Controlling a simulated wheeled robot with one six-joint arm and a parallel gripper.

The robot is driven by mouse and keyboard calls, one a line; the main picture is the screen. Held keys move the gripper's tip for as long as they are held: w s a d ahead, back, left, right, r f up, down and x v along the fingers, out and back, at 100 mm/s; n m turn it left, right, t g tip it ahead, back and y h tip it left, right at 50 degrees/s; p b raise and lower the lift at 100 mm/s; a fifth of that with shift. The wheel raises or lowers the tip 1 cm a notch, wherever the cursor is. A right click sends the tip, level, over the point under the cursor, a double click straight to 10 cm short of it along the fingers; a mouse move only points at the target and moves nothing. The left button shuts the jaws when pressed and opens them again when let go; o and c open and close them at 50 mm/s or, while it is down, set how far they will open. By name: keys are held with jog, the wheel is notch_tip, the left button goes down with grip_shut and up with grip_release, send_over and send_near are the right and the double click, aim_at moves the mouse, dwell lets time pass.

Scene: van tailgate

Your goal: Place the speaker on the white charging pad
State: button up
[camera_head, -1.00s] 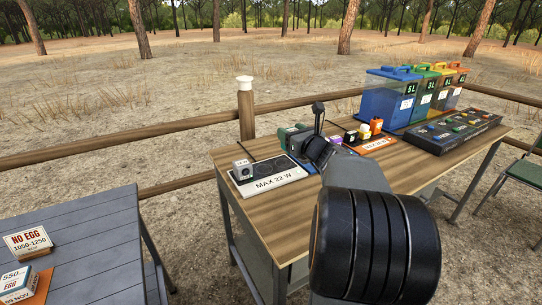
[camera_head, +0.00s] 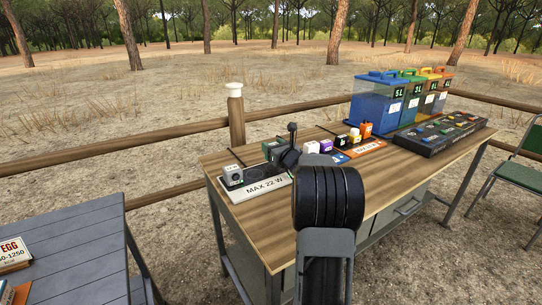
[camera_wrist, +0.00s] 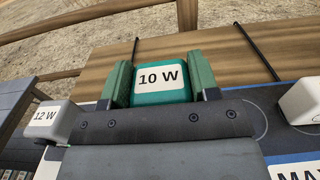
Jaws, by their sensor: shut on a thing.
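The white charging pad (camera_head: 253,197), marked MAX 22 W with a dark top, lies at the table's left end. My gripper (camera_head: 274,149) is at the pad's rear right. In the wrist view, its green fingers (camera_wrist: 161,84) are shut on a teal block labelled 10 W (camera_wrist: 161,92). Whether this block is the speaker, and whether it touches the surface, I cannot tell. A grey block labelled 12 W (camera_head: 232,176), with a dark round front, sits on the pad's left end. It also shows left of my gripper in the wrist view (camera_wrist: 48,124).
A white block (camera_head: 312,147), a purple block (camera_head: 326,146) and other small blocks stand right of my gripper, by a blue pad (camera_head: 341,157) and an orange pad (camera_head: 366,150). Lidded bins (camera_head: 379,108) and a dark tray (camera_head: 441,136) are farther right. A grey table (camera_head: 80,245) stands left.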

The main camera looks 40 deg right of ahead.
jog(key=shift+f, duration=1.3)
jog(key=shift+f+b, duration=0.1)
jog(key=shift+b, duration=0.25)
jog(key=shift+f, duration=0.15)
jog(key=o, duration=1)
jog(key=shift+o, duration=0.2)
jog(key=shift+r, duration=0.25)
jog(key=s, duration=0.8)
jog(key=s+p, duration=0.1)
jog(key=s, duration=0.3)
jog(key=shift+a, duration=0.4)
